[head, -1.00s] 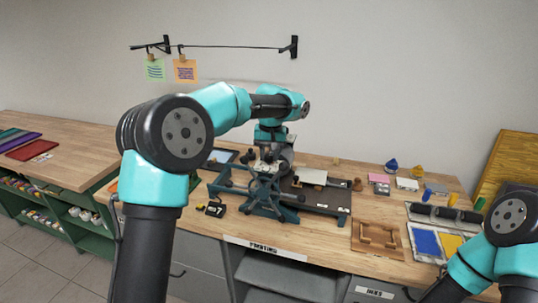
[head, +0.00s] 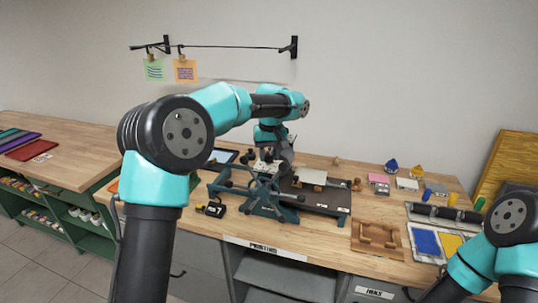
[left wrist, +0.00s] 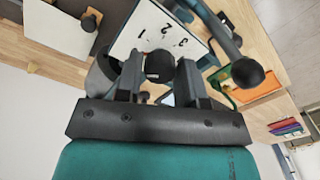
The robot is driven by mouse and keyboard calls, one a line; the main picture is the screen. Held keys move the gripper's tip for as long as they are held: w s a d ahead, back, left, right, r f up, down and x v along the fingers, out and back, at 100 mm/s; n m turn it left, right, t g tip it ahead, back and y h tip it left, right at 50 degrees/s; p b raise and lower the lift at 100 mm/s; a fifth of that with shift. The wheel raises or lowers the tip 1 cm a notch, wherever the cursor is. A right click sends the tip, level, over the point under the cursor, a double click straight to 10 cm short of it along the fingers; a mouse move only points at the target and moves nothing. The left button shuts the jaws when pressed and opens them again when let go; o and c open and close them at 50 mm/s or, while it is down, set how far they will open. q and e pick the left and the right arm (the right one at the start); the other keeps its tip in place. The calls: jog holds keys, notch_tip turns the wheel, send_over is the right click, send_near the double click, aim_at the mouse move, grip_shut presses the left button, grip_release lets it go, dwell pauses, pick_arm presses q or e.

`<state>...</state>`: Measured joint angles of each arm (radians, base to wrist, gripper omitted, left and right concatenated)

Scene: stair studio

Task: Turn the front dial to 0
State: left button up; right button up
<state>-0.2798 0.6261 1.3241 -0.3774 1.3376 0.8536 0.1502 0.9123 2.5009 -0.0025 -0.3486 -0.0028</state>
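In the left wrist view a round black dial knob (left wrist: 159,66) stands by a white plate (left wrist: 172,38) marked 1, 2 and 3. No 0 mark is readable, and the pointer cannot be made out. My left gripper (left wrist: 158,72) is open, with a dark finger on each side of the knob; I cannot tell whether either touches it. In the head view my left gripper (head: 268,158) is small and dark above the teal printing press (head: 262,192), and the dial cannot be made out. My right arm is at the lower right; its gripper is out of view.
A black lever ball (left wrist: 247,72) is right of the knob in the wrist view. In the head view a wooden frame (head: 378,239), ink trays (head: 425,242) and small bottles crowd the bench's right side. A black-yellow tool (head: 213,210) lies left of the press.

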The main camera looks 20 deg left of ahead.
aim_at(271, 155)
pick_arm(q)
jog(key=o, duration=0.4)
jog(key=shift+c, duration=0.2)
notch_tip(271, 155, up, 17)
jog(key=shift+w+d+r, duration=0.15)
jog(key=shift+d+r, duration=0.05)
jog(key=shift+d, duration=0.1)
dwell(0.4)
